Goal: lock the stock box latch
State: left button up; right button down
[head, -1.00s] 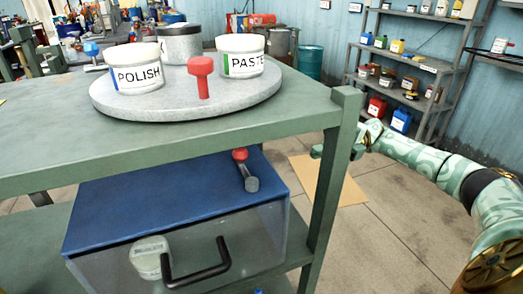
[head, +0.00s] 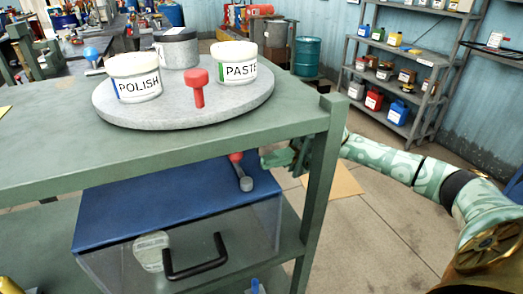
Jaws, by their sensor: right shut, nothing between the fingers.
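The stock box, with a blue lid (head: 150,208) and a clear front, sits on the lower shelf of the green bench. Its latch (head: 240,172), a grey lever with a red knob, lies on the lid near the right rear edge. The knob end points away from me and the grey end toward the front. My right gripper (head: 266,160) is shut and empty, reaching past the bench post just right of the red knob. I cannot tell whether it touches the knob. My left gripper is not in view.
The green bench post (head: 321,190) stands between my right forearm and the box. A black handle (head: 196,268) sticks out from the box front. The floor at right is open.

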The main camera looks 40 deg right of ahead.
aim_at(247, 165)
jog(key=shift+w+a+r, duration=0.2)
jog(key=shift+w+a, duration=0.75)
jog(key=shift+w, duration=0.2)
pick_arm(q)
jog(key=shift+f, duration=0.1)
pick_arm(e)
jog(key=w+a+b, duration=0.1)
jog(key=w+b, duration=0.1)
jog(key=b, duration=0.1)
jog(key=shift+a+f, duration=0.25)
jog(key=shift+a, duration=0.1)
jog(key=shift+w+a+r, duration=0.1)
jog(key=shift+r, duration=0.05)
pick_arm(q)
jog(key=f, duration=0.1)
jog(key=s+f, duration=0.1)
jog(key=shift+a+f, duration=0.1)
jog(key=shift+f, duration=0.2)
pick_arm(e)
jog(key=shift+r, duration=0.15)
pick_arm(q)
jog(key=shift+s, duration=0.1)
pick_arm(e)
jog(key=shift+s, duration=0.2)
